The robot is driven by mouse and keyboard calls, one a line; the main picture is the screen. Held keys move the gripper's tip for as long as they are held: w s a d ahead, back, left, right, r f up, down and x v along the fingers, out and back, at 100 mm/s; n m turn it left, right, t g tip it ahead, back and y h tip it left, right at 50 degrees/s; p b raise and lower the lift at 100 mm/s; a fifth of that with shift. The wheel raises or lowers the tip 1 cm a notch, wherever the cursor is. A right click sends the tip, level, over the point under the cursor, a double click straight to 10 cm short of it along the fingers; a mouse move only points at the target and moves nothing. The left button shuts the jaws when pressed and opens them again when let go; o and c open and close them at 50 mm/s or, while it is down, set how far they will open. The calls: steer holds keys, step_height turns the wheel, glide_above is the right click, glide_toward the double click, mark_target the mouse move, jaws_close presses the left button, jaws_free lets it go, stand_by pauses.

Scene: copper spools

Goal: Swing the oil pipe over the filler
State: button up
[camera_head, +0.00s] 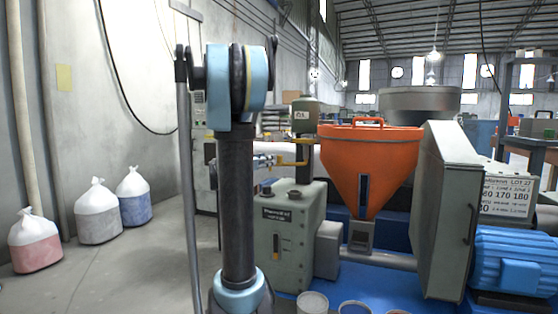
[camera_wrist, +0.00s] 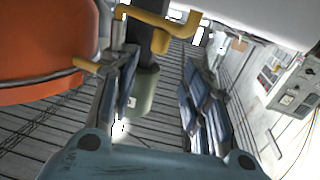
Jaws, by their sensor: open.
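A yellow oil pipe (camera_head: 292,161) runs out sideways below a green oil pot (camera_head: 305,111), above the grey-green machine box (camera_head: 290,225). In the wrist view the yellow pipe (camera_wrist: 150,20) crosses the top, beyond my fingers. The green pot (camera_wrist: 142,92) shows between the fingers there. My gripper (camera_wrist: 165,62) is open, with one finger on each side. In the head view my gripper (camera_head: 262,161) is small, partly behind my arm, close to the pipe's left end. Contact cannot be told. A dark round fitting (camera_head: 266,190) on the box top may be the filler.
An orange hopper (camera_head: 370,155) stands right of the pipe and fills the wrist view's upper left (camera_wrist: 45,50). A grey panel (camera_head: 445,210) and blue motor (camera_head: 518,262) are further right. Bags (camera_head: 98,215) stand on the left floor.

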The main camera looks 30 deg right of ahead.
mark_target(278, 157)
steer(key=x, duration=1.1)
